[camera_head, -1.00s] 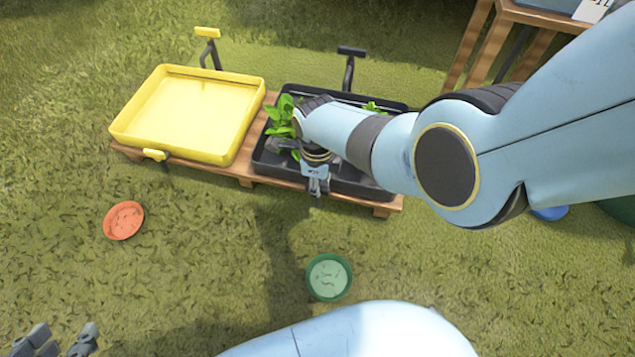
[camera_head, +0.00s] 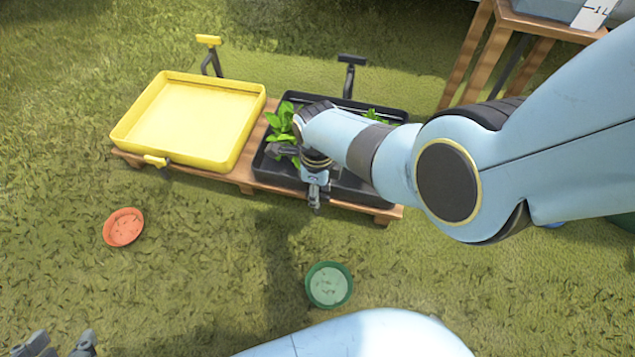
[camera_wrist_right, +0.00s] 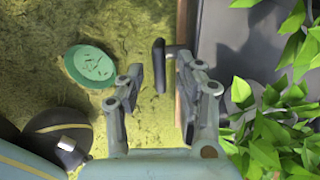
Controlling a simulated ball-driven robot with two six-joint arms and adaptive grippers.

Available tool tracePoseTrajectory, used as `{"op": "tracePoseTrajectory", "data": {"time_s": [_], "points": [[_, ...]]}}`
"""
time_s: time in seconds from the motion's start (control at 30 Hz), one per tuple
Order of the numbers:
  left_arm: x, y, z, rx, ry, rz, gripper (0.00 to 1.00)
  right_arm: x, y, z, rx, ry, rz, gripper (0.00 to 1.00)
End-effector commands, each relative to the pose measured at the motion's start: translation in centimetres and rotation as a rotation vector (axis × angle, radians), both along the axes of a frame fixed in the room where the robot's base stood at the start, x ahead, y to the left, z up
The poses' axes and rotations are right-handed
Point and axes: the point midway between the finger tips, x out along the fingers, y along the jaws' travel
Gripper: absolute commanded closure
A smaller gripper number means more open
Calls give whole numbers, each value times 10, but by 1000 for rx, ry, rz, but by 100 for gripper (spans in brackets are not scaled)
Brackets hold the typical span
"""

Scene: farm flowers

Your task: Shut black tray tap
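The black tray (camera_head: 275,172) stands on a low wooden pallet, with a black raised tap (camera_head: 351,60) behind it. In the right wrist view a dark tap handle (camera_wrist_right: 159,66) sticks out from the tray's edge, its stem running right. My right gripper (camera_head: 314,200) is at the tray's front edge; in the wrist view (camera_wrist_right: 155,90) its fingers are apart and empty, with the handle just ahead of the gap. I cannot tell any contact. The head view hides this front handle behind the gripper. My left gripper (camera_head: 58,344) is open and empty at the bottom left.
A yellow tray (camera_head: 190,115) with yellow taps stands left on the same pallet (camera_head: 240,175). Green plants (camera_wrist_right: 270,125) grow in the black tray near my right gripper. An orange saucer (camera_head: 123,227) and a green saucer (camera_head: 329,285) lie on the grass. A wooden table (camera_head: 500,45) stands back right.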

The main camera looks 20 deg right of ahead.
Motion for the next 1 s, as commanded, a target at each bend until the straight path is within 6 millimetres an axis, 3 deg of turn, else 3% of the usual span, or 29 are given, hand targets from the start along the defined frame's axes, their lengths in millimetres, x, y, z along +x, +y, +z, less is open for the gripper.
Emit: {"op": "tracePoseTrajectory", "data": {"time_s": [0.5, 1.0], "points": [[-2, 0, 0, 0, 3, 1, 60, 0, 1, 62, 2, -3, -1, 64], [-2, 0, 0, -1, 3, 2, 60, 0, 1, 71, 1, -1, 0, 64]]}}
